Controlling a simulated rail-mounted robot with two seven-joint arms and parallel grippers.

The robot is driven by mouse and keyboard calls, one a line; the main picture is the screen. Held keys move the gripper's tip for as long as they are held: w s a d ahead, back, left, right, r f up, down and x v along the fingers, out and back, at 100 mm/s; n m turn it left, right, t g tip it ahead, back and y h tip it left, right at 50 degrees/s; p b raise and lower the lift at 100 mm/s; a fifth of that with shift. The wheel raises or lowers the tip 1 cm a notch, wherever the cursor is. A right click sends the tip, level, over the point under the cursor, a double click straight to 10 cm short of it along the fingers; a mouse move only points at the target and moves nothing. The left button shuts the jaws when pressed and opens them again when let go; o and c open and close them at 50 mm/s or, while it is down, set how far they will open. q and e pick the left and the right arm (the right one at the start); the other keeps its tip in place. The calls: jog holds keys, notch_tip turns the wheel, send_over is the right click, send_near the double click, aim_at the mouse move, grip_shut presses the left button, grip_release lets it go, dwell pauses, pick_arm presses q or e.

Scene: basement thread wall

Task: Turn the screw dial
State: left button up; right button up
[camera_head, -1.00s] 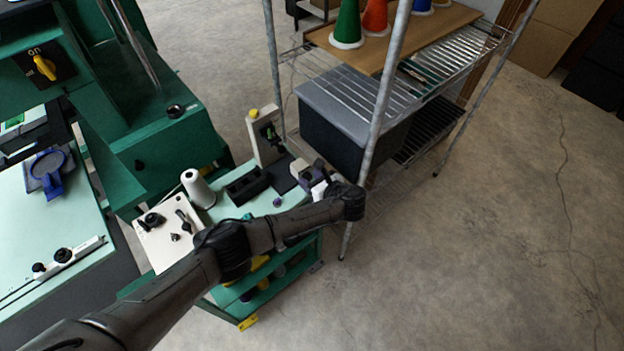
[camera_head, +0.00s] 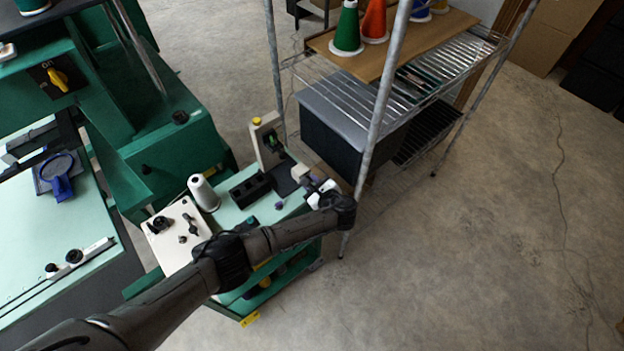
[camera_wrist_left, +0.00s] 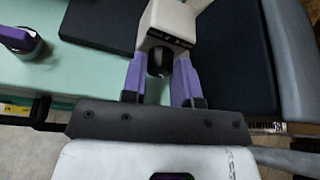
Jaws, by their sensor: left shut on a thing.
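The screw dial (camera_wrist_left: 159,61) is a small black knob under the end of a beige arm (camera_wrist_left: 168,22) in the left wrist view. The beige arm belongs to an upright thread device (camera_head: 267,142) at the far end of the mint-topped cart in the head view. My left gripper (camera_wrist_left: 161,68) has purple fingers, one on each side of the dial, and is shut on it. In the head view my left gripper (camera_head: 308,182) reaches the device from the near right; the dial is hidden there. My right gripper is in neither view.
The cart top (camera_head: 233,213) holds a white thread cone (camera_head: 203,194), a black box (camera_head: 250,190) and a white panel with black knobs (camera_head: 172,238). A wire shelf (camera_head: 350,104) with a grey-lidded bin (camera_head: 338,130) stands close behind my wrist. Floor at right is clear.

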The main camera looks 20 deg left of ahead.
pick_arm(q)
jog(key=o, duration=0.9)
jog(key=shift+p+v, duration=1.4)
jog(key=shift+v, duration=5.5)
